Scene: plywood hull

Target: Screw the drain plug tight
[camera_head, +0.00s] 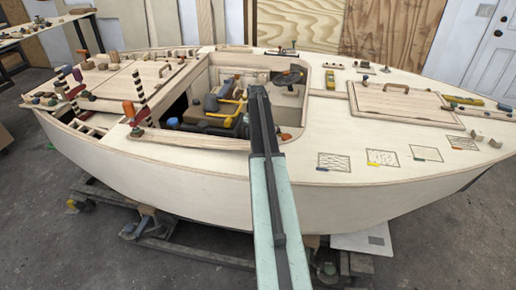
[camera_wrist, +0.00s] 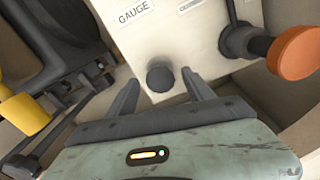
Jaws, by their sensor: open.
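In the wrist view, my gripper (camera_wrist: 160,76) is open, with one finger on each side of a dark round knob (camera_wrist: 159,78). The knob stands out from a pale panel (camera_wrist: 185,38), below the label "GAUGE"; it may be the drain plug, but no label naming it can be read. I cannot tell whether the fingers touch it, and nothing is shut on it. In the head view, my arm reaches into the open cockpit (camera_head: 300,100), and my gripper's fingers cannot be made out there.
In the wrist view, an orange knob (camera_wrist: 297,52) on a dark fitting stands close at the right. A yellow part (camera_wrist: 22,113) and dark bars lie at the left. In the head view, the deck (camera_head: 300,165) surrounds the cockpit, with yellow and dark items (camera_head: 215,120) inside it.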

